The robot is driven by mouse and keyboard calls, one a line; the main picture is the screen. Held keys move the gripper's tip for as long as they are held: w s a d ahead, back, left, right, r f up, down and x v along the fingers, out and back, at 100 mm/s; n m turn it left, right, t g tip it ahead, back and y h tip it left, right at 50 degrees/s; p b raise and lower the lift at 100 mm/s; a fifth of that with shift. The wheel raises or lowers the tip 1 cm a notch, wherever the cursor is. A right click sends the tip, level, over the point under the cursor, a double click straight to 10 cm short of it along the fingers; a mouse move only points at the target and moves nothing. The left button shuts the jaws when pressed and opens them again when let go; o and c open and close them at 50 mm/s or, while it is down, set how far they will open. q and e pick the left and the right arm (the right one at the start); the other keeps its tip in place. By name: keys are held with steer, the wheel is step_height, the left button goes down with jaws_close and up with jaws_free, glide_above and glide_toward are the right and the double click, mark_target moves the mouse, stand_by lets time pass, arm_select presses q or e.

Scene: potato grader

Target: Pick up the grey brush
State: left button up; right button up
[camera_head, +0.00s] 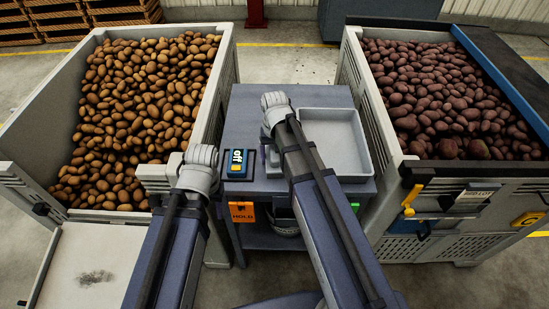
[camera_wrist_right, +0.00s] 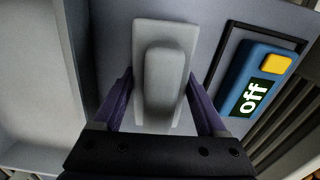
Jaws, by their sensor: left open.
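The grey brush (camera_wrist_right: 165,75) is a pale grey block with a raised rounded grip, lying on the grey stand top in the right wrist view. In the head view it (camera_head: 272,160) is partly covered by my right arm, just left of the shallow tray. My right gripper (camera_wrist_right: 162,108) is open, its dark purple fingers on either side of the brush with gaps showing; it appears empty. In the head view its fingers are hidden behind the arm. My left gripper (camera_head: 199,165) is open beside the left bin's near right corner; its fingertips are hard to make out.
A blue switch box (camera_head: 237,164) reading "off" sits left of the brush. The empty grey tray (camera_head: 364,166) is at its right. Potato bins (camera_head: 226,75) and (camera_head: 358,82) flank the stand (camera_head: 245,110). A pale smudged panel (camera_head: 115,250) is at lower left.

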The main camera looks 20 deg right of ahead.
steer(key=c, duration=1)
steer(key=shift+r, duration=0.1)
step_height(320, 180, up, 10)
steer(key=p, duration=1)
steer(key=o, duration=1)
steer(key=c, duration=0.8)
steer(key=shift+o, duration=0.2)
